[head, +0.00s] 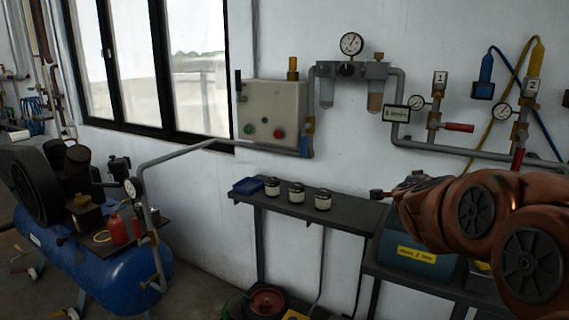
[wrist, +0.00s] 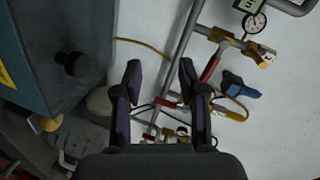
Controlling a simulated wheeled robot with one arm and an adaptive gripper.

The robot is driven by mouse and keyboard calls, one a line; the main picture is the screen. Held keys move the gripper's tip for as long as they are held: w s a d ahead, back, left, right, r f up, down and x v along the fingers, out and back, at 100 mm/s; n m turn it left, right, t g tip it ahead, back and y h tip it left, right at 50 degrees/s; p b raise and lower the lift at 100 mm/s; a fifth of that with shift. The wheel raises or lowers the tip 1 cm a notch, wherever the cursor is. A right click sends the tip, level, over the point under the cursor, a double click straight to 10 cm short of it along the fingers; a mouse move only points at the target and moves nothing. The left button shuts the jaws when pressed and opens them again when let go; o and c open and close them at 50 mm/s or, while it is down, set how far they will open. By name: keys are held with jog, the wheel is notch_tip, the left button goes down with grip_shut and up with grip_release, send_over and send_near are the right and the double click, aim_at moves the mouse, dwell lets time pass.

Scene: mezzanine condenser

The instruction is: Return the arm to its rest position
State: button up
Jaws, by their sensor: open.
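My arm (head: 490,220) shows at the right of the head view as orange-brown links with dark round joint covers. It is in front of the low shelf and the wall pipes. My gripper (wrist: 160,75) shows in the wrist view with its two dark fingers apart and nothing between them. Beyond the fingers are the white wall, grey pipe (wrist: 180,60) and a red valve handle (wrist: 210,68). The fingers seem apart from these, though the exact distance cannot be told. In the head view the gripper's fingertips cannot be made out.
A dark shelf (head: 345,218) along the wall bears a blue tray (head: 248,185) and three small jars. A blue-grey box (head: 395,250) with a yellow label sits beside my arm. A blue compressor tank (head: 85,275) stands at left. Gauges and valves line the wall.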

jog(key=s+a+n+y+p, duration=0.2)
jog(key=a+n+y, duration=0.45)
jog(key=a, duration=0.75)
jog(key=s+a+f+n+g+y+p, duration=0.1)
jog(key=s+a+f+n+g+y, duration=0.1)
jog(key=s+a+f+n, duration=0.25)
jog(key=s+a+f+n+g+y+p, duration=0.1)
jog(key=s+a+f+n+g+y, duration=0.15)
jog(key=s+a, duration=0.4)
jog(key=s+d+f+n+g+h+p, duration=0.1)
jog(key=s+f+n+g, duration=0.1)
jog(key=s, duration=0.8)
jog(key=s+d+f+n+g+h+p, duration=0.1)
jog(key=s+f+n+g, duration=0.1)
jog(key=s, duration=0.9)
jog(key=s+d+f+n+g+h+p, duration=0.1)
jog(key=s+d+n+g, duration=0.1)
jog(key=s+g, duration=0.4)
jog(key=s+n, duration=0.1)
jog(key=s, duration=0.3)
jog(key=shift+s+f, duration=0.2)
jog(key=shift+f, duration=0.2)
jog(key=shift+d+n, duration=0.1)
jog(key=shift+n, duration=0.15)
